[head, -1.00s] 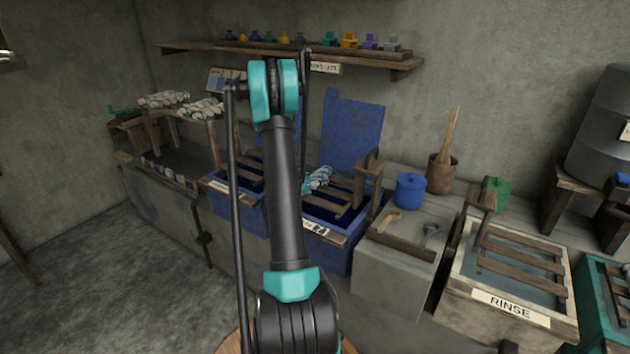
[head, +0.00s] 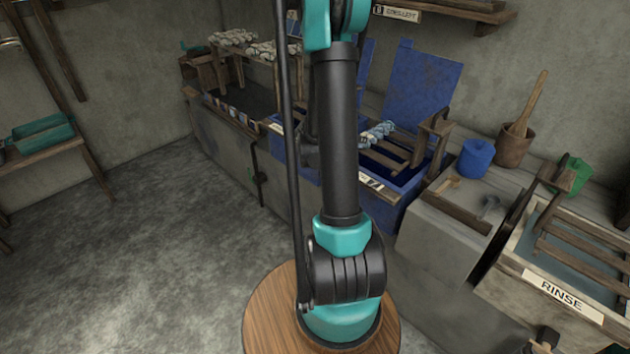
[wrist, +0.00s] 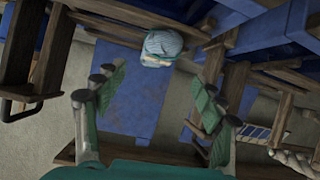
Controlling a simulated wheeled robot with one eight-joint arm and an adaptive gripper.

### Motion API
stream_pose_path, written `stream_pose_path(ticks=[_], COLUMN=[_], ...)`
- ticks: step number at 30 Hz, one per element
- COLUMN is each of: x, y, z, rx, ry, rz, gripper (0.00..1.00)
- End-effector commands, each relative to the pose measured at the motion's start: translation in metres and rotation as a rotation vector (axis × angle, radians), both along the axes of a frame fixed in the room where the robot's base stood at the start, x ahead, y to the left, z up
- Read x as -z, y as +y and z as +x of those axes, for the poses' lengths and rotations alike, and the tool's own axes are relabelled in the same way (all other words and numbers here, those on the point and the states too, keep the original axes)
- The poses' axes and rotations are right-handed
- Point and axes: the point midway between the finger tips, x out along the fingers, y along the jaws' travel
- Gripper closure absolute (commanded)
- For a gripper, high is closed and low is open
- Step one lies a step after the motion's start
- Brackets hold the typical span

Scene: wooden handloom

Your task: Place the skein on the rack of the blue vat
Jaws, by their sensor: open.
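In the head view the pale blue skein (head: 378,134) lies on the wooden slats of the rack (head: 384,158), over the dark liquid of the blue vat (head: 400,205). In the wrist view the skein (wrist: 164,48) shows as a striped bundle at the top middle, beyond the fingertips. My gripper (wrist: 160,88) is open, with its green pads wide apart and nothing between them. It is apart from the skein. In the head view my arm hides the gripper and part of the vats.
A blue lid panel (head: 423,85) stands upright behind the vat. Right of it are a blue pot (head: 477,158), a mortar with pestle (head: 515,145) and the RINSE vat (head: 560,290). Pale skeins (head: 270,50) lie on a rack at the back left. The floor at left is clear.

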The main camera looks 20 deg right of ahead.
Motion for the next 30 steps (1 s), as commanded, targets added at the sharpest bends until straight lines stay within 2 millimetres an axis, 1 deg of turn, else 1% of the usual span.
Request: stream_pose_path(ticks=[1,8,9,14,18,21,25,27,30], x=[-0.004,-0.006,-0.005,0.000,0.008,0.014,0.019,0.021,0.023], y=[0.016,0.094,0.108,0.165,0.215,0.246,0.276,0.286,0.293], z=[-0.010,-0.059,-0.069,-0.112,-0.153,-0.180,-0.206,-0.215,-0.222], rx=[-0.035,-0.249,-0.292,-0.484,-0.673,-0.804,-0.936,-0.982,-1.019], ry=[0.038,0.239,0.270,0.388,0.475,0.521,0.558,0.568,0.577], rz=[0.028,0.172,0.196,0.284,0.352,0.389,0.421,0.431,0.438], gripper=[0.30,0.30,0.30,0.30,0.30,0.30,0.30,0.30,0.30])
